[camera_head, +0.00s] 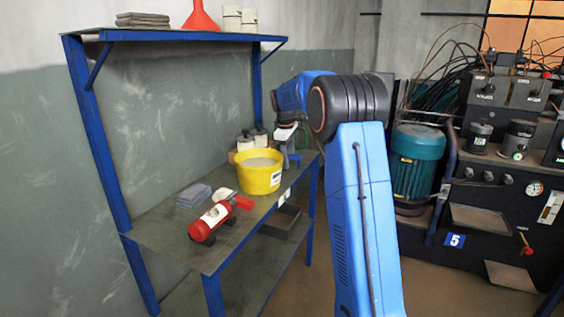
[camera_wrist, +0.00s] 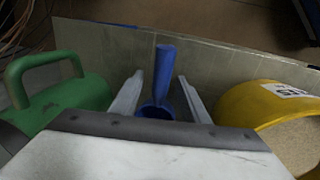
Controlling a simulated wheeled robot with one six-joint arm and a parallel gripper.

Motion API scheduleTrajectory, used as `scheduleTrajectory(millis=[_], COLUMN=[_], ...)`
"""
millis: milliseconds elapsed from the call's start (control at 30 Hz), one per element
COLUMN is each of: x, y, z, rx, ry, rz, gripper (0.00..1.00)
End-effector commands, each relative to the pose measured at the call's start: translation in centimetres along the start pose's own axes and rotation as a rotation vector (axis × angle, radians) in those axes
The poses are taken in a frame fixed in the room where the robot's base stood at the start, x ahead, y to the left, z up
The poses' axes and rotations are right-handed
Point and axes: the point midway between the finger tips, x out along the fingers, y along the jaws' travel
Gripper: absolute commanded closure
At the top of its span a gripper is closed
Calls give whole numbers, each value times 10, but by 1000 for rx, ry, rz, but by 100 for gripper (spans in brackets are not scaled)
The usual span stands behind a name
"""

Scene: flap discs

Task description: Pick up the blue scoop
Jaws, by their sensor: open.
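The blue scoop (camera_wrist: 164,75) shows in the wrist view, its handle upright between my two fingers and its bowl low, partly hidden by the gripper body. My gripper (camera_wrist: 160,88) is open, with one finger on each side of the scoop and visible space between them and the handle. In the head view my gripper (camera_head: 287,150) is over the right end of the shelf's middle board, to the right of the yellow bucket. The scoop cannot be made out clearly in the head view.
A yellow bucket (camera_head: 260,179) of pale grains stands close by, and a green handled object (camera_wrist: 70,88) is left in the wrist view. A red extinguisher (camera_head: 211,222) and grey cloths (camera_head: 194,195) lie nearer on the board. The upper shelf (camera_head: 200,35) overhangs.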

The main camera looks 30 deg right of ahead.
Motion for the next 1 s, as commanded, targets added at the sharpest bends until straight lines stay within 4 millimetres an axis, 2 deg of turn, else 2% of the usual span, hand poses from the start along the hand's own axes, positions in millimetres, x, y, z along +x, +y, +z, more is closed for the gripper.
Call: scheduleTrajectory(millis=[200, 367, 767, 867, 1000], x=[1, 1, -4, -15, -41], y=[0, 0, 1, 4, 9], z=[0, 0, 0, -1, -1], rx=[0, 0, 0, 0, 1], ry=[0, 0, 1, 2, 2], rz=[0, 0, 1, 3, 3], gripper=[61, 99, 100, 100, 100])
